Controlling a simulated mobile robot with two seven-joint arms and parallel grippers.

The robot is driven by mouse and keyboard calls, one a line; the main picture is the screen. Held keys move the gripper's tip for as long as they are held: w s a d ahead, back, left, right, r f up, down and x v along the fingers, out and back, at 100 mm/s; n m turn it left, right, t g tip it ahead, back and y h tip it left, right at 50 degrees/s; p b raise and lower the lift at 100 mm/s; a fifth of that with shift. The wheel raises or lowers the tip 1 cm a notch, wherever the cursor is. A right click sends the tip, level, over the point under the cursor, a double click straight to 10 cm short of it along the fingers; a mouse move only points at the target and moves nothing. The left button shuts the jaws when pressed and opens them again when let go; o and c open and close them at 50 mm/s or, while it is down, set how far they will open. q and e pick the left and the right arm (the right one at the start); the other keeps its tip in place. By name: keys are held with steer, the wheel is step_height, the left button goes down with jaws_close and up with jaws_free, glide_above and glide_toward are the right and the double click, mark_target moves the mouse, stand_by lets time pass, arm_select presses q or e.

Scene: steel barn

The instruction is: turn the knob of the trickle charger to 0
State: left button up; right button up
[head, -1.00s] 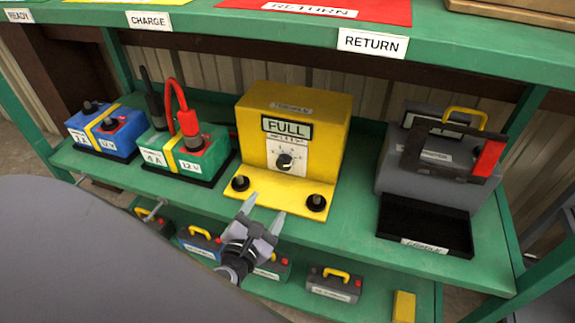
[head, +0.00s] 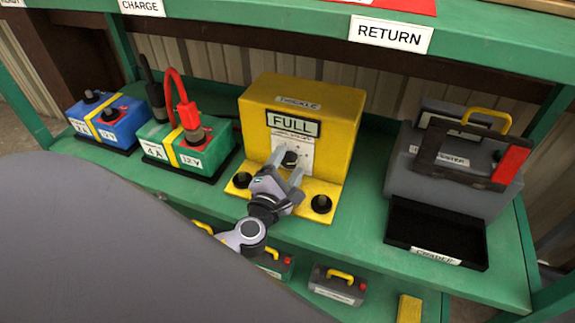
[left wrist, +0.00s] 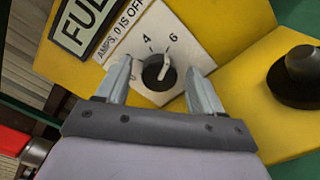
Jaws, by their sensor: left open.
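The yellow trickle charger (head: 341,130) stands on the green shelf with a "FULL" display (head: 293,124) on its front. Its black knob (head: 290,159) sits on a white dial plate below the display. In the left wrist view the knob (left wrist: 158,72) has a white pointer line aimed up and right, near the 6; the 4 is to its left, and "0 IS OFF" is printed on the plate (left wrist: 195,48). My left gripper (head: 289,170) is open, its fingers on either side of the knob in the picture; contact cannot be told. My right gripper is not in view.
Two black terminals (head: 321,204) stand on the charger's front ledge. A green battery (head: 212,152) with a red clamp and a blue battery (head: 123,122) are left. A grey tester (head: 440,180) with a black tray (head: 407,237) is right. The upper shelf hangs above.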

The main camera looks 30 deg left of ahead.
arm_select(q)
steer(key=shift+w, duration=0.15)
steer(key=c, duration=1.1)
steer(key=shift+o, duration=0.2)
